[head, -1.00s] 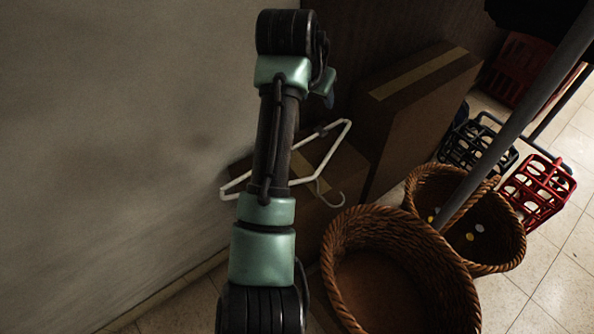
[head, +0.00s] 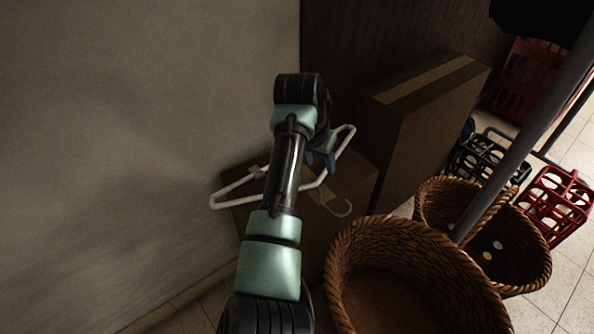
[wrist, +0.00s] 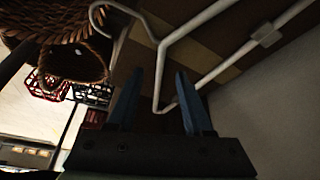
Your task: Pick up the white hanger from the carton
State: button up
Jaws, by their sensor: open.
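My arm covers the middle of the hanger in the head view. My gripper (head: 322,160) is above the carton, near the hanger's right end, partly hidden by the arm. In the wrist view my gripper (wrist: 157,100) is open, with two blue fingers apart. One corner of the hanger (wrist: 160,106) shows between the fingers in that view. I cannot tell whether the fingers touch it.
A taller carton (head: 425,120) stands right behind the hanger's carton. Wicker baskets (head: 345,250) stand at the front right, with red (head: 560,205) and black bottle carriers (head: 490,155) beyond. A grey pole (head: 525,120) crosses the right side. The wall (head: 150,120) bounds the left.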

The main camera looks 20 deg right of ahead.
aim_at(321, 176)
jog(key=b+x, duration=0.2)
jog(key=x, duration=0.1)
jog(key=b+x, duration=0.1)
jog(key=shift+s+a+f, duration=0.1)
jog(key=shift+a+f, duration=0.15)
jog(key=shift+f, duration=0.05)
jog(key=shift+d+f+b, duration=0.15)
jog(key=shift+f+b, duration=0.1)
jog(key=shift+b, duration=0.1)
grip_shut()
